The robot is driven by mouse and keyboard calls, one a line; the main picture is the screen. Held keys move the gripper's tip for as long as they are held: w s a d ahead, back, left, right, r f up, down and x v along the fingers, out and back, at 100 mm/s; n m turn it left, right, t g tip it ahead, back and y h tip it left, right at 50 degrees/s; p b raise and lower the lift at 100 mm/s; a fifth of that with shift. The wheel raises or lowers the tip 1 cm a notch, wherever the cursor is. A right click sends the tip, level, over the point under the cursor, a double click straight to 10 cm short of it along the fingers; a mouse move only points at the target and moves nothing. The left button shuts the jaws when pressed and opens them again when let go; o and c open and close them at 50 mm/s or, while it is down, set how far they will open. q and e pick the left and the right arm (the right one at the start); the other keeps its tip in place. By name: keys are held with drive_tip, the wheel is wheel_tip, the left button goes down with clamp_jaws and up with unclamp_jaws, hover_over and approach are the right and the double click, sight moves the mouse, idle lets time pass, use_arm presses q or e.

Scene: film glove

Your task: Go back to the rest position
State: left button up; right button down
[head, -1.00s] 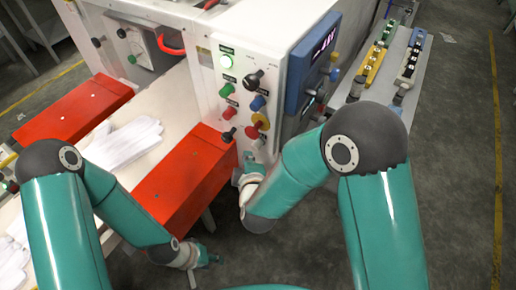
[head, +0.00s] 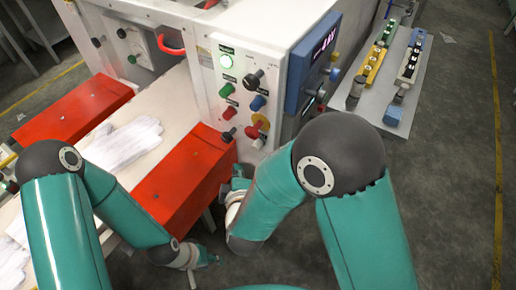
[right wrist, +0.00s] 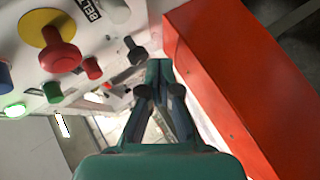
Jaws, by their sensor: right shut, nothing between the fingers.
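My left gripper (head: 207,262) hangs low at the left, below the front red block, in the head view. Its fingers are small and dark there, so I cannot tell whether it is open or shut. My right gripper (head: 238,180) is near the machine's front corner, beside the red block and below the control panel. In the right wrist view its fingers (right wrist: 160,75) are together and hold nothing. The red block is close on the right there, and panel knobs are on the left.
The white machine (head: 205,55) carries a panel with a red knob on a yellow disc (head: 261,122). White gloves (head: 125,143) lie on the pale table between two red blocks (head: 185,175). A grey bench (head: 375,112) stands at the right. Floor (head: 450,190) is clear there.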

drive_tip(key=w+d+f+m+g+h, duration=0.1)
drive_tip(key=d+f+h, duration=0.15)
drive_tip(key=d, duration=0.35)
drive_tip(key=w+d+f+m+g+h, duration=0.1)
drive_tip(key=d+f+m, duration=0.1)
drive_tip(key=d+f, duration=0.35)
drive_tip(key=s+d+f+m+g, duration=0.3)
drive_tip(key=s+d+f, duration=0.1)
drive_tip(key=d+f, duration=0.35)
drive_tip(key=s+a+f+m+g+y, duration=0.2)
drive_tip(key=s+m, duration=0.3)
drive_tip(key=s, duration=0.3)
drive_tip(key=s+a+f+m+g+y, duration=0.2)
drive_tip(key=s+f+m+g+y, duration=0.1)
drive_tip(key=s+m+g+y, duration=0.1)
drive_tip(key=s+m+g, duration=0.1)
drive_tip(key=s+m, duration=0.1)
drive_tip(key=s, duration=0.1)
drive_tip(key=shift+s+f, duration=0.15)
drive_tip(key=shift+s, duration=0.25)
drive_tip(key=shift+a, duration=0.1)
